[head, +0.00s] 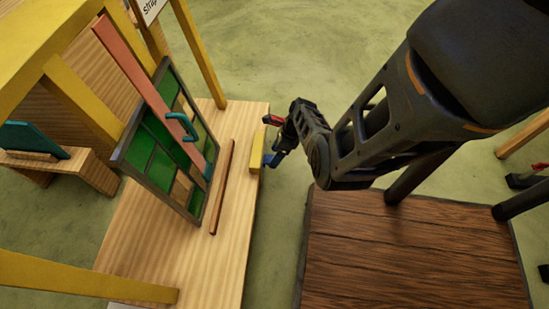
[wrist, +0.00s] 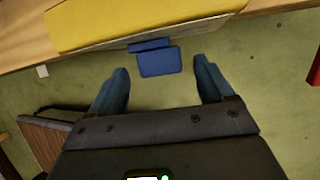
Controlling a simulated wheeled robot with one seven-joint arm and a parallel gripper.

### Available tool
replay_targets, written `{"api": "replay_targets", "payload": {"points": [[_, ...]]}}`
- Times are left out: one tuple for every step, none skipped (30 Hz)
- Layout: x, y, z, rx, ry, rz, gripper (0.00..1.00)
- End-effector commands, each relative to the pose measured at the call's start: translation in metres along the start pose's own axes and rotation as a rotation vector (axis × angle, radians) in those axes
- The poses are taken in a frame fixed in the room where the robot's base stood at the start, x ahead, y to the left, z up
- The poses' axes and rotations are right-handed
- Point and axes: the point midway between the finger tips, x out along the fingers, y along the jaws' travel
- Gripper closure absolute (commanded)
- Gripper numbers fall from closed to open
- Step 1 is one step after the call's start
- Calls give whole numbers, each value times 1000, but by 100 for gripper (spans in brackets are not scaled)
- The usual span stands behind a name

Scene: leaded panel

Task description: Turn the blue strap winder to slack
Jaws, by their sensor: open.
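The blue strap winder (wrist: 160,62) is a flat blue paddle on the front face of the yellow block, seen in the wrist view. It also shows small in the head view (head: 271,160), partly hidden by my gripper. My gripper (wrist: 161,66) is open, with one blue-grey finger on each side of the winder and clear floor between finger and paddle. The winder lies just around the fingertip line; I cannot tell how deep it is between them. In the head view my gripper (head: 277,147) is beside the yellow block (head: 257,152).
A leaded panel (head: 160,140) with green panes leans on the wooden platform (head: 228,235), crossed by a pink bar (head: 140,75) with a teal handle (head: 181,127). A red part (head: 272,119) sits near the block; red also shows in the wrist view (wrist: 315,72). A dark wooden deck (head: 410,245) lies right.

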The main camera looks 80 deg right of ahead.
Motion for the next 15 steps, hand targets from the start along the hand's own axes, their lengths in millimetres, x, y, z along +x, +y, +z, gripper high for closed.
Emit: {"api": "replay_targets", "payload": {"points": [[7, 0, -1, -1, 0, 2, 19], [9, 0, 0, -1, 0, 2, 19], [11, 0, 0, -1, 0, 1, 19], [12, 0, 0, -1, 0, 0, 19], [12, 0, 0, -1, 0, 0, 19], [13, 0, 0, -1, 0, -1, 19], [13, 0, 0, -1, 0, -1, 19], [13, 0, 1, -1, 0, -1, 19], [13, 0, 1, -1, 0, -1, 19], [12, 0, 1, -1, 0, -1, 19], [12, 0, 1, -1, 0, -1, 19], [12, 0, 1, -1, 0, -1, 19], [12, 0, 1, -1, 0, -1, 19], [12, 0, 0, -1, 0, -1, 22], [12, 0, 0, -1, 0, -1, 26]]}}
